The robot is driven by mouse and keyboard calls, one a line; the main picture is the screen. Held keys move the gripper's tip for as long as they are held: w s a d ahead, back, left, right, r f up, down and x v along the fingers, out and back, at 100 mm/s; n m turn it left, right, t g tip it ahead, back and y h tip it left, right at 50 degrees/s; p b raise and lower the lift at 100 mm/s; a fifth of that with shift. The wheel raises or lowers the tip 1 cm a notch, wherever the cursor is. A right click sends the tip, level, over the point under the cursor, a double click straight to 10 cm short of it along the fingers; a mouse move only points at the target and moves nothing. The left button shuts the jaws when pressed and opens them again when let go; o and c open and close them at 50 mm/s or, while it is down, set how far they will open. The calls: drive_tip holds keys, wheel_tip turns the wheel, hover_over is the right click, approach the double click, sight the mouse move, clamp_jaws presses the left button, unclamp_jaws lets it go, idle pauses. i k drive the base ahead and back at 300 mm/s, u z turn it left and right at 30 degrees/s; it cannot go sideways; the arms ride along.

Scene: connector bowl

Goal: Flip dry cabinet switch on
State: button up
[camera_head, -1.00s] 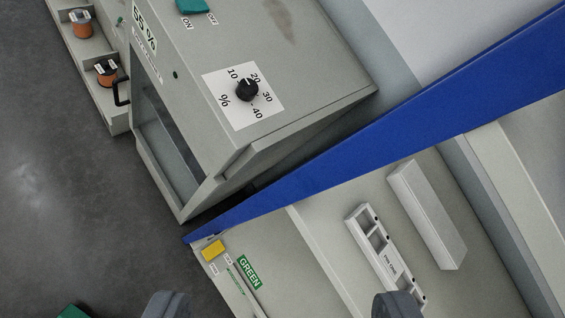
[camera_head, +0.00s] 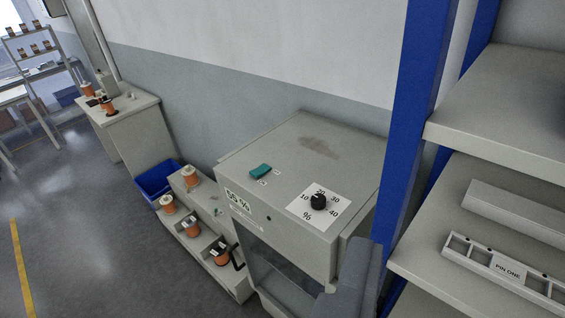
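The dry cabinet (camera_head: 290,150) is a grey box right of centre, with a "55 %" label on its front edge. The teal switch (camera_head: 260,172) sits on its top near the left front edge, with two small labels beside it, too small to read now. A black dial (camera_head: 319,202) with a percent scale is on the same top, right of the switch. Part of my gripper (camera_head: 352,285) shows as a dark grey shape at the bottom, in front of the cabinet's right side and apart from the switch. Its fingertips cannot be made out clearly.
A blue post (camera_head: 415,130) and shelves with a "PIN ONE" rack (camera_head: 508,268) stand close on the right. Left of the cabinet are a stepped stand with orange spools (camera_head: 192,226) and a blue bin (camera_head: 156,180). The floor at left is open.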

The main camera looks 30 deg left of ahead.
sight(264, 168)
drive_tip(key=z, duration=0.05)
drive_tip(key=k, duration=0.65)
drive_tip(key=u, duration=0.3)
drive_tip(key=i, duration=0.35)
drive_tip(key=u, duration=0.65)
drive_tip(key=i, duration=1.25)
drive_tip(key=z, duration=0.4)
